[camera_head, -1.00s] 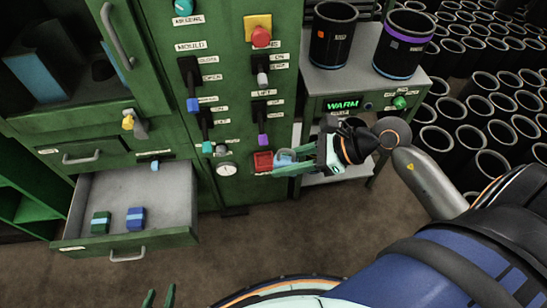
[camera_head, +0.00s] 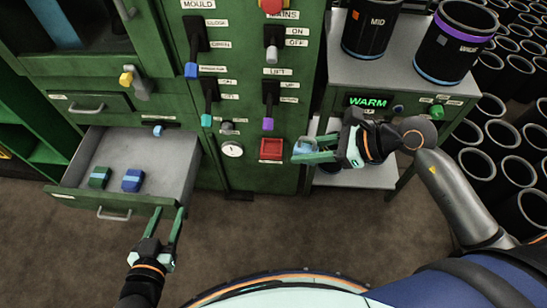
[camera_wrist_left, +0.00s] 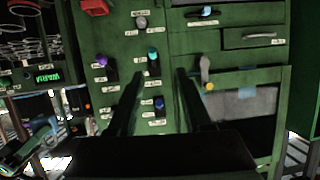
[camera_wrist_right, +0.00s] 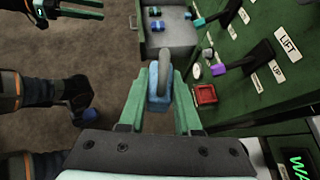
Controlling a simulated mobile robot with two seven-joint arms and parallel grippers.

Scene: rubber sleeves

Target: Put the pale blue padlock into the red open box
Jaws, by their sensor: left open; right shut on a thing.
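The pale blue padlock (camera_head: 305,147) is held between the fingers of my right gripper (camera_head: 302,157), in front of the green cabinet. In the right wrist view, the padlock (camera_wrist_right: 159,92) sits between the two green fingers with its grey shackle upward in the picture. The red open box (camera_head: 271,150) is fixed low on the cabinet panel, just left of the padlock in the head view and apart from it. The box also shows in the right wrist view (camera_wrist_right: 205,95), right of the fingers. My left gripper (camera_head: 167,218) is open and empty, in front of the drawer.
An open drawer (camera_head: 150,155) at the left holds a green and a blue block with pale bands. Levers and a gauge (camera_head: 232,149) surround the box on the panel. A grey stand (camera_head: 385,75) with dark sleeves is at the right. Several more sleeves stand behind it.

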